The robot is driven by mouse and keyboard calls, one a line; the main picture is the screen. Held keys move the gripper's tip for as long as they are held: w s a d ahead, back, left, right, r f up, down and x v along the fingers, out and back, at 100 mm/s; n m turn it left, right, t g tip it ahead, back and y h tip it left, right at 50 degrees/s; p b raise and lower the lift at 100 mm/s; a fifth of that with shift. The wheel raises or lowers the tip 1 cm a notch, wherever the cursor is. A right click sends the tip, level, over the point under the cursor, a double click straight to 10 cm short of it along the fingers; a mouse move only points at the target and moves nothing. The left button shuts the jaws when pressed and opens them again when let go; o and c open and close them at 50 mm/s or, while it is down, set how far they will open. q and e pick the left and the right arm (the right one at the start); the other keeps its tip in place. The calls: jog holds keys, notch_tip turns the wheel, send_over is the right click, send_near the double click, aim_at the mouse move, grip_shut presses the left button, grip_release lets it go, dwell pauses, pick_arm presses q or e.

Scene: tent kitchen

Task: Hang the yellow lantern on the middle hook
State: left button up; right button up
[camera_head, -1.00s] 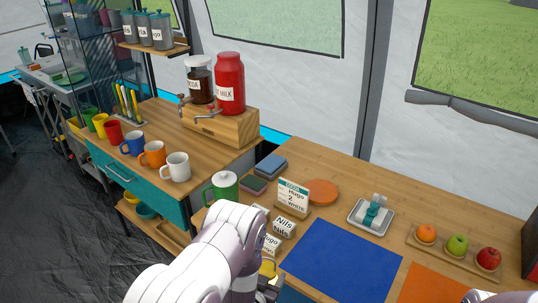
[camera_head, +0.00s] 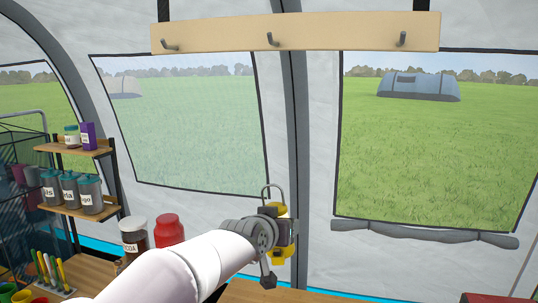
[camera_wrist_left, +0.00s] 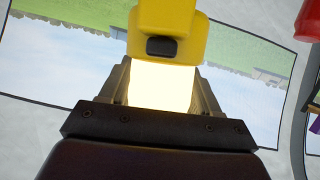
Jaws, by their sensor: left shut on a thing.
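The yellow lantern (camera_head: 277,257) is upright in the head view, its grey wire handle (camera_head: 269,190) standing up above its top. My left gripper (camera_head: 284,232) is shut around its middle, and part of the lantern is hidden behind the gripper. In the left wrist view, a yellow end of the lantern (camera_wrist_left: 168,22) with a black button shows beyond the fingers, and its glowing body is between them. The middle hook (camera_head: 272,39) is on a pale wooden rail (camera_head: 340,31), well above the lantern and nearly in line with it in the picture. My right gripper is out of view.
Two other empty hooks, a left hook (camera_head: 168,45) and a right hook (camera_head: 402,39), are on the rail. A red jar (camera_head: 169,230), a cocoa jar (camera_head: 134,240) and a wall shelf (camera_head: 75,210) with canisters are at left. The space between lantern and rail looks clear.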

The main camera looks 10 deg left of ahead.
pick_arm(q)
jog(key=s+d+r+h+p, duration=0.1)
jog(key=s+r+p, duration=0.2)
jog(key=s+r, duration=0.5)
jog(key=s+d+r+m+p, duration=0.15)
jog(key=s+r, duration=0.25)
jog(key=r, duration=0.9)
jog(key=s+r+h+p, duration=0.1)
jog(key=s+r+p, duration=0.2)
jog(key=s+r, duration=0.5)
jog(key=w+f+p, duration=0.1)
jog(key=w+p, duration=0.1)
jog(key=w, duration=1)
jog(key=shift+w+d+p, duration=0.2)
jog(key=shift+d+p, duration=0.05)
jog(key=shift+p, duration=0.05)
jog(key=o, duration=1.6)
jog(key=shift+o, duration=0.2)
jog(key=shift+f, duration=0.1)
